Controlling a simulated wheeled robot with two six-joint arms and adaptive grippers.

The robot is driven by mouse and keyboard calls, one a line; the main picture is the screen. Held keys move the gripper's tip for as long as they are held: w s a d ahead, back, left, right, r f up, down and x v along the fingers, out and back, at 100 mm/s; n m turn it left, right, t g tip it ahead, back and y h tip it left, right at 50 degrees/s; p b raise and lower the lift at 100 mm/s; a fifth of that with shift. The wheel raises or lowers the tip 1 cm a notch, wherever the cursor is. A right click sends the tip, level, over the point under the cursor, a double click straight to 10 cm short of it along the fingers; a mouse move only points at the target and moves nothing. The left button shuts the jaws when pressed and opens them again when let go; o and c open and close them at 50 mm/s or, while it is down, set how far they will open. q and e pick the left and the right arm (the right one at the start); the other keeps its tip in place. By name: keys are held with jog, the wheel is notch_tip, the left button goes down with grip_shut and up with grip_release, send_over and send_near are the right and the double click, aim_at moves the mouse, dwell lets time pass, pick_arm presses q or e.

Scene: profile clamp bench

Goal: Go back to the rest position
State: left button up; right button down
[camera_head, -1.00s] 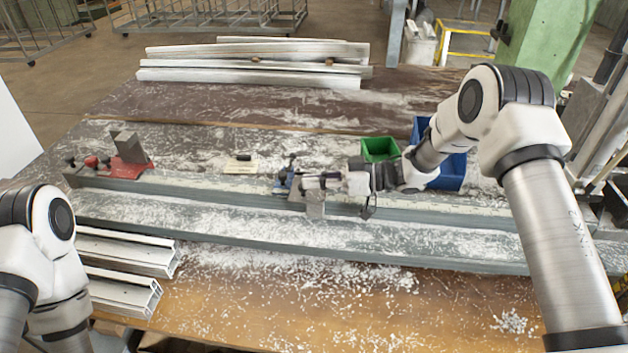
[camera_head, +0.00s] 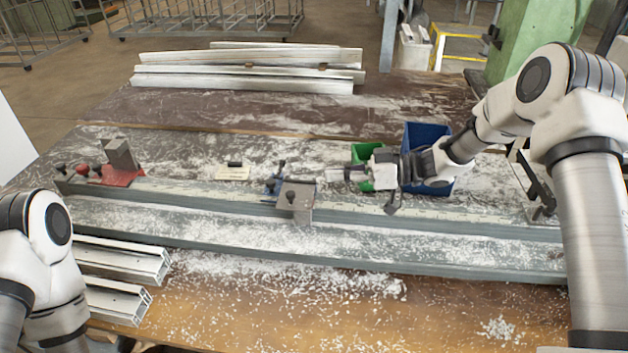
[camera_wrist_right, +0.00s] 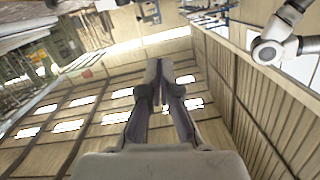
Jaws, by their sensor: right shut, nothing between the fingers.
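My right gripper (camera_head: 333,175) is shut and empty. It hangs above the bench rail, to the right of the blue and grey clamp block (camera_head: 293,198) and apart from it, and points left. In the right wrist view its shut fingers (camera_wrist_right: 161,72) are in the middle, with nothing between them. My left arm shows at the left edge of the head view, but its gripper is outside the picture.
A green bin (camera_head: 366,153) and a blue bin (camera_head: 427,138) stand behind my right gripper. A red clamp (camera_head: 122,176) is at the rail's left end. White profiles (camera_head: 245,84) lie at the back, and others (camera_head: 120,258) lie front left. The front wooden bench area is clear apart from shavings.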

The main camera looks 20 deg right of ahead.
pick_arm(q)
jog(key=shift+f, duration=0.25)
pick_arm(e)
jog(key=v, duration=0.2)
jog(key=shift+s+d+r, duration=0.1)
jog(key=shift+d, duration=0.15)
jog(key=shift+a, duration=0.1)
